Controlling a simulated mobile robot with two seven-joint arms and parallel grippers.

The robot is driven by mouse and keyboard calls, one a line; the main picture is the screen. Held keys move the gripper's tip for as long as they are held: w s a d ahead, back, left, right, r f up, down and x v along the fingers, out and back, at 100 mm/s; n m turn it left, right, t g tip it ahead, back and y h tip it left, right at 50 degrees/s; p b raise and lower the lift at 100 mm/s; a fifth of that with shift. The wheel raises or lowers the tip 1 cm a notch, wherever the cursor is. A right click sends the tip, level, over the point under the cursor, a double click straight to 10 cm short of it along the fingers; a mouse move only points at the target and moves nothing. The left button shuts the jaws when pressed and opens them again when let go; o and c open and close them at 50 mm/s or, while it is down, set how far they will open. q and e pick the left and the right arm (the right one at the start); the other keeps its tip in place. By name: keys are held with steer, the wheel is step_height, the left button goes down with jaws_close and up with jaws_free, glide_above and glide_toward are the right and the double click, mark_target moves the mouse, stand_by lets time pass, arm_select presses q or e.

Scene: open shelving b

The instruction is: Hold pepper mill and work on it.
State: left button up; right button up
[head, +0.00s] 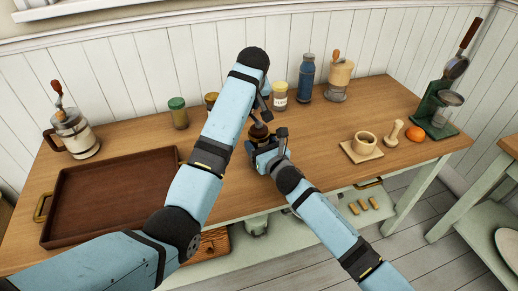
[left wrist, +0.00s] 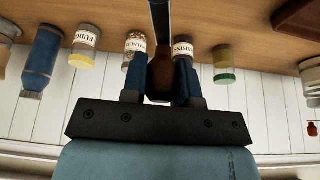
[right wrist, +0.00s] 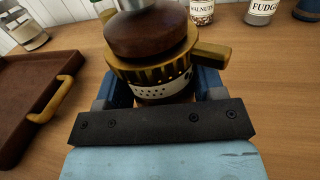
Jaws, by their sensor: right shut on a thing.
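The pepper mill (head: 258,131) has a dark brown dome, and stands upright above the table in the head view. In the right wrist view the mill (right wrist: 150,40) shows a brass ring with a side handle and a white band with dark holes. My right gripper (head: 262,158) is shut on its body. My left gripper (head: 264,103) is over the mill's top. In the left wrist view a dark brown piece (left wrist: 160,82) lies between the left fingers. I cannot tell whether they grip it.
A brown tray (head: 110,153) and a grinder (head: 74,132) are at left. A mortar (head: 364,142), an orange (head: 415,134) and a green stand (head: 436,121) are at right.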

arm_select(q)
steer(key=o, duration=0.5)
steer(key=shift+a+f, duration=0.1)
steer(key=shift+f, duration=0.05)
steer(key=shift+s, duration=0.1)
steer(key=shift+r, duration=0.45)
steer(key=v, duration=1.1)
steer(key=shift+s, duration=0.2)
